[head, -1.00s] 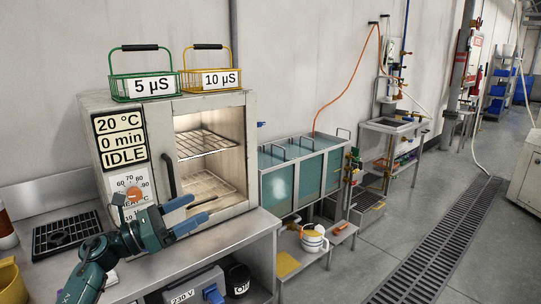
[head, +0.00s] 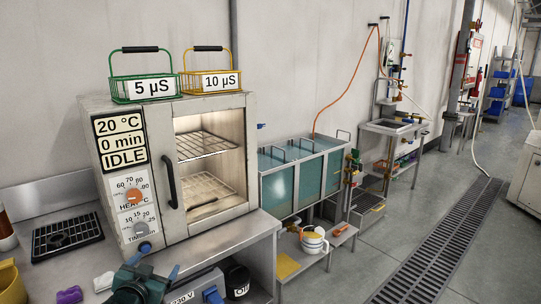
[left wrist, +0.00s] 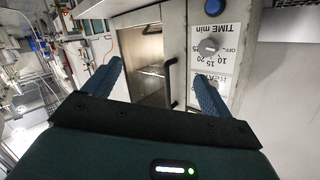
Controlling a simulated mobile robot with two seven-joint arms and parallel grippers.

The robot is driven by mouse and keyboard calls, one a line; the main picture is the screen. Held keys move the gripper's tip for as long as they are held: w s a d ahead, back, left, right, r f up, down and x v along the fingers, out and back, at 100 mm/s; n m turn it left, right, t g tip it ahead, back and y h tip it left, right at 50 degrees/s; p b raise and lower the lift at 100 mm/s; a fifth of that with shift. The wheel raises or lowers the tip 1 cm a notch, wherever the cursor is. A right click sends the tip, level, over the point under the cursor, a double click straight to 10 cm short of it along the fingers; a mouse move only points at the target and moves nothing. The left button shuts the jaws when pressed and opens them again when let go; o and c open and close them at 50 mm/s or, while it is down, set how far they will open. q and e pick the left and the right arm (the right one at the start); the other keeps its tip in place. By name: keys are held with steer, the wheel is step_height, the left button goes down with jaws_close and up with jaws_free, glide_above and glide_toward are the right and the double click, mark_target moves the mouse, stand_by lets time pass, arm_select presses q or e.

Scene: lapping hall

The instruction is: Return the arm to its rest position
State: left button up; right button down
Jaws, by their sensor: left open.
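My left gripper (head: 160,258) is low at the bottom of the head view, in front of the bench edge and below the oven's dials. Its two blue fingers are apart with nothing between them. In the left wrist view the open fingers (left wrist: 157,65) point toward the oven front (left wrist: 180,45), apart from it. The oven (head: 165,225) stands on the bench with a lit interior and wire racks. Its display (head: 121,141) reads 20 °C, 0 min, IDLE. My right gripper is not in view.
Green (head: 145,98) and yellow (head: 208,90) baskets stand on the oven. A black tray (head: 67,237), a purple item (head: 69,295) and a yellow container (head: 10,281) are at left. A 230 V box (head: 190,290) is below the bench. Teal tanks (head: 279,184) stand to the right.

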arm_select(q)
steer(key=s+d+f+g+h, duration=0.1)
steer(key=s+d+f, duration=0.3)
steer(key=s+f, duration=0.25)
steer(key=s+d+f+g+h, duration=0.1)
steer(key=s+d+f, duration=0.35)
steer(key=s, duration=0.35)
steer(key=s+d+f+g, duration=0.1)
steer(key=s+d, duration=0.2)
steer(key=s, duration=0.5)
steer(key=s+d+f+g+h, duration=0.1)
steer(key=s+d+f, duration=0.1)
steer(key=s, duration=0.7)
steer(key=shift+s+d+f+n+g, duration=0.2)
steer(key=shift+s+d+n+g, duration=0.15)
steer(key=shift+d, duration=0.3)
steer(key=shift+w, duration=0.1)
